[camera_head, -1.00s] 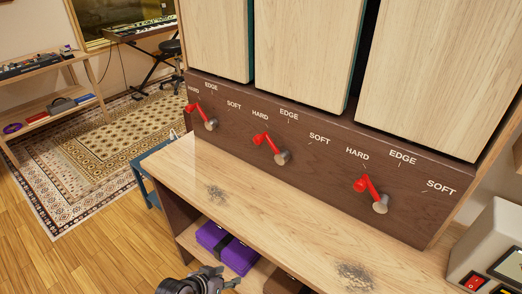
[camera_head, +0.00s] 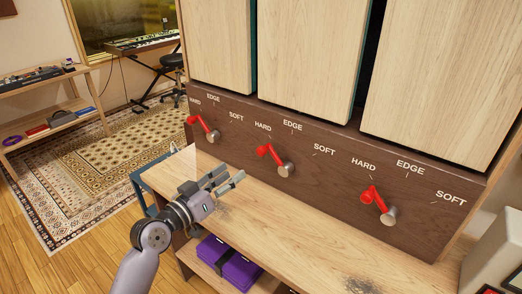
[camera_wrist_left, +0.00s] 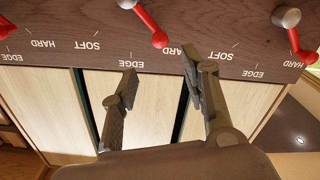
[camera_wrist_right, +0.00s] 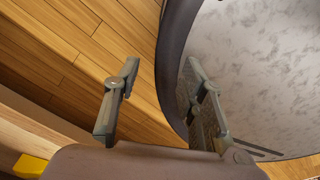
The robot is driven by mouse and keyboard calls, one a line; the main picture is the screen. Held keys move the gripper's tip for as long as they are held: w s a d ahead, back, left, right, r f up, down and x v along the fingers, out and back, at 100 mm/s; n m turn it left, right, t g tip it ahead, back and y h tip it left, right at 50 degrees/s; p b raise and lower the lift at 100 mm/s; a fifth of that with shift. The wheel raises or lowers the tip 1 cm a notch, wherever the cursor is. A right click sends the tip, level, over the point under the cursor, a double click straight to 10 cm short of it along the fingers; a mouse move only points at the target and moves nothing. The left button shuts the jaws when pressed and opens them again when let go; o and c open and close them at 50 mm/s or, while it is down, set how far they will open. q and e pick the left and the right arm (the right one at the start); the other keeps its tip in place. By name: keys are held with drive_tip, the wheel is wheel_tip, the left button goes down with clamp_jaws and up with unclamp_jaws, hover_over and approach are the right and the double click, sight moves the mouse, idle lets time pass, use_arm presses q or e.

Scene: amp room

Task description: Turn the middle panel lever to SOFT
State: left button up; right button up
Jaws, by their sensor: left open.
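The middle lever, with a red handle (camera_head: 270,156) on a grey pivot (camera_head: 286,170), points up-left toward the HARD label (camera_head: 263,127). Its SOFT label (camera_head: 324,150) is to the right. The lever also shows upside down at the top of the left wrist view (camera_wrist_left: 150,27). My left gripper (camera_head: 234,182) is open and empty, below and left of the middle lever and apart from it. In the left wrist view its fingers (camera_wrist_left: 160,76) are spread. My right gripper (camera_wrist_right: 160,70) is open and empty, only in the right wrist view, away from the levers.
A left lever (camera_head: 207,127) and a right lever (camera_head: 374,199) flank it, both toward HARD. The wooden shelf top (camera_head: 300,225) below the panel is bare but for dark speckled patches. A pale box (camera_head: 495,250) stands at right. A dark curved edge (camera_wrist_right: 170,65) is beside the right gripper.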

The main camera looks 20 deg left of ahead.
sight(259, 154)
use_arm(q)
drive_tip(key=p+x, duration=0.1)
drive_tip(key=x, duration=1.2)
drive_tip(key=shift+w+f, duration=0.15)
drive_tip(key=shift+w, duration=0.15)
clamp_jaws()
